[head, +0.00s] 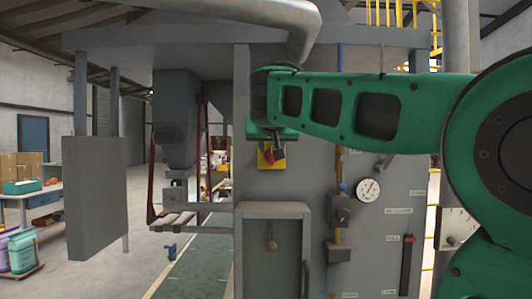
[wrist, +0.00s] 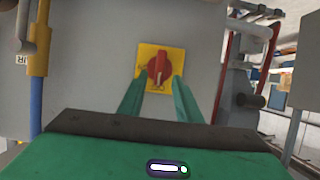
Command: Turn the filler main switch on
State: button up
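The main switch is a red rotary knob (wrist: 157,68) on a square yellow plate (wrist: 175,56), fixed to the grey filler panel. In the wrist view the knob stands roughly upright, and small marks on the plate are too small to read. In the head view the yellow plate (head: 266,163) shows just below my gripper (head: 272,140), with the red knob partly in view. In the wrist view my gripper's green fingers (wrist: 158,84) are apart, one on each side of the knob's lower part, with nothing held. Whether they touch the plate cannot be told.
A round gauge (head: 368,189) and a valve block (head: 340,208) on a pipe are right of the switch. A framed door (head: 272,208) with a knob is below it. A grey box (head: 97,200) hangs at left.

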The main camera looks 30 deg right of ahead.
jog(key=shift+w+d+f, duration=0.25)
jog(key=shift+w+d, duration=0.05)
jog(key=shift+w, duration=0.15)
grip_shut()
jog(key=shift+a, duration=0.1)
